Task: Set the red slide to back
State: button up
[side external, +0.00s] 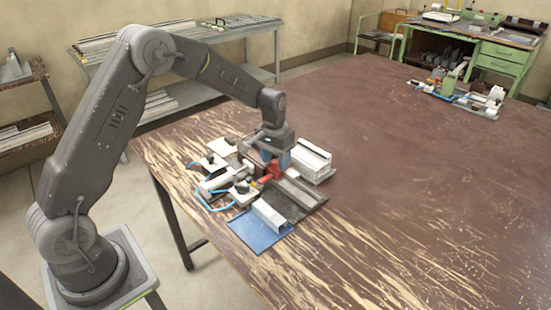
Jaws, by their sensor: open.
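The red slide (273,170) is a small red block among the clamp bench parts near the left end of the table. My gripper (268,158) is low over the bench, pointing down, right above or around the red slide. Its fingers are open, but they are small here and partly merge with the parts behind. I cannot tell whether they touch the slide. A dark flat plate with a rail (296,196) lies just in front and to the right of the slide.
A white profile block (311,158) stands right of my gripper. A blue plate (252,234) with a light profile piece (271,215) lies in front. Blue hoses (214,207) and small fixtures sit to the left.

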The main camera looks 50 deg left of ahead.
jog(key=shift+c, duration=0.4)
grip_shut()
jog(key=d, duration=1.3)
jog(key=shift+d, duration=0.2)
jog(key=shift+o, duration=0.4)
grip_release()
jog(key=shift+r, duration=0.1)
notch_tip(320, 180, up, 14)
jog(key=shift+a, duration=0.35)
